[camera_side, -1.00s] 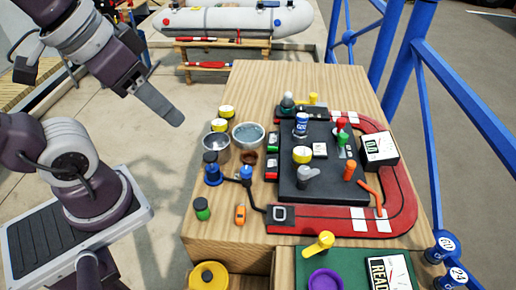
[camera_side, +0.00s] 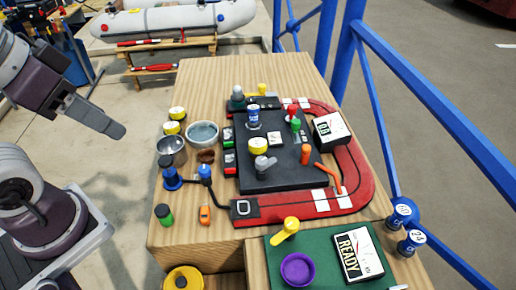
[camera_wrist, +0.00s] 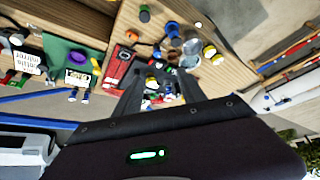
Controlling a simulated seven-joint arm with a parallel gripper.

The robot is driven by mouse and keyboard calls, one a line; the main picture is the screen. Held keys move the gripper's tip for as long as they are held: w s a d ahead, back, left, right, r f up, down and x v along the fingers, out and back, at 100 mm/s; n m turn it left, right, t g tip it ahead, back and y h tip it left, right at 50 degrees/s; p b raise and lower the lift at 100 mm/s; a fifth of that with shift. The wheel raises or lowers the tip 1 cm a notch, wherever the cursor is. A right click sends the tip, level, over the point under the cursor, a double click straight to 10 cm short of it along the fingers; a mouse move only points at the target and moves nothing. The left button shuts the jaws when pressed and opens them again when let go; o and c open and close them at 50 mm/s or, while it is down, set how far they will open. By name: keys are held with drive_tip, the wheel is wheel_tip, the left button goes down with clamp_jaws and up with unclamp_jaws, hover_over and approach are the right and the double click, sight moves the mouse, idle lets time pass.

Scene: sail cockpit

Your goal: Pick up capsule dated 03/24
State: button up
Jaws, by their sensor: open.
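No date 03/24 can be read for certain. Two blue cylinders with white printed tops stand at the lower right: an upper one (camera_side: 402,212) and a lower one (camera_side: 412,242), whose top seems to read "24". Another blue cylinder with a white label (camera_side: 254,116) stands on the black board (camera_side: 285,175). Yellow cylinders with pale tops stand at the left (camera_side: 172,128) and on the board (camera_side: 258,146). My gripper (camera_side: 118,130) is open and empty, in the air left of the table; its fingers also show in the wrist view (camera_wrist: 155,88).
A red curved track (camera_side: 355,185) rings the board. Metal bowls (camera_side: 202,134), a purple dish (camera_side: 297,269) and a white READY display box (camera_side: 358,254) crowd the wooden table (camera_side: 215,80). Blue railings (camera_side: 375,120) run along the right. The table's back left is clear.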

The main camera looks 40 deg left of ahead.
drive_tip(key=shift+o, duration=1)
